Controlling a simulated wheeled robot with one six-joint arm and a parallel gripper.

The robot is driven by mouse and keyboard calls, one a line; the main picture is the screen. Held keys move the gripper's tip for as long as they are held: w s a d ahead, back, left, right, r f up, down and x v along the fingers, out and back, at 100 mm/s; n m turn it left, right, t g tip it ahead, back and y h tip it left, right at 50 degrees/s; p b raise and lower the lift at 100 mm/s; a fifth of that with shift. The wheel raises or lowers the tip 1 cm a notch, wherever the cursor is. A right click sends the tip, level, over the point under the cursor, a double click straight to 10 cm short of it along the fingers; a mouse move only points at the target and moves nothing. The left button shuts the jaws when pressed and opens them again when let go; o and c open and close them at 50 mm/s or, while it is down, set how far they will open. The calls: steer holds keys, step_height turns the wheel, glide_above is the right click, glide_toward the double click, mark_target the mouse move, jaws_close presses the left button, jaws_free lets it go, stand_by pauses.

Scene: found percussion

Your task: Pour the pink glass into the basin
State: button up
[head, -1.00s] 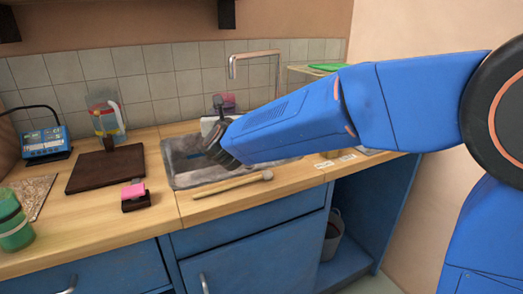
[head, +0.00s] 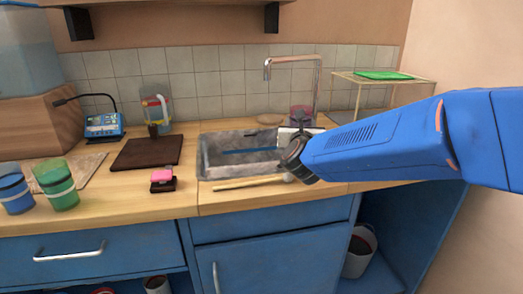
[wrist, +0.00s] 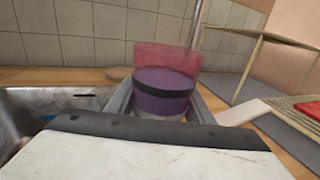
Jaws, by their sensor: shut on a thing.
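The pink glass (wrist: 165,85) is a clear pink tumbler with purple liquid and a dark band. In the wrist view it stands upright between the fingers of my gripper (wrist: 162,104), which is shut on it. In the head view the glass (head: 302,112) shows just behind my gripper (head: 298,136), its lower part hidden by the gripper. The basin (head: 206,158) is a grey metal sink set in the counter, to the left of the glass. Its edge also shows at the left of the wrist view (wrist: 30,102). A blue strip lies inside it.
A tall tap (head: 317,80) rises behind the gripper. A mallet (head: 240,183) lies along the basin's front edge. A wire rack (head: 378,82) with a green item stands right. A dark board (head: 148,153), jug (head: 155,100) and pink sponge (head: 162,175) are left.

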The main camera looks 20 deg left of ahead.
steer(key=shift+a+r, duration=0.1)
steer(key=shift+s+a+r+n+t, duration=0.15)
steer(key=shift+a+n, duration=0.25)
steer(key=shift+n, duration=0.55)
steer(key=shift+s+a+r+n+t, duration=0.1)
steer(key=shift+s+a+r+n, duration=0.2)
steer(key=shift+n, duration=0.7)
steer(key=shift+s+a+r+n+t, duration=0.15)
steer(key=shift+a+n, duration=0.3)
steer(key=shift+n, duration=0.5)
steer(key=shift+w+f, duration=0.1)
steer(key=shift+f, duration=0.05)
steer(key=shift+s+a+r+n+y, duration=0.25)
steer(key=shift+a+r+n, duration=0.3)
steer(key=shift+n, duration=0.35)
steer(key=shift+a+r+n+p, duration=0.1)
steer(key=shift+r+n+p, duration=0.3)
steer(key=shift+n, duration=0.5)
steer(key=shift+f+n+y, duration=0.2)
steer(key=shift+n+y, duration=0.1)
steer(key=shift+n, duration=0.7)
steer(key=shift+f+n+y, duration=0.2)
steer(key=shift+n+y, duration=0.05)
steer(key=shift+n, duration=0.75)
steer(key=shift+a+r+n+p, duration=0.1)
steer(key=shift+r+n+p, duration=0.4)
steer(key=shift+n, duration=0.5)
steer(key=shift+s+a+n, duration=0.1)
steer(key=shift+a+n, duration=0.1)
steer(key=shift+n, duration=0.1)
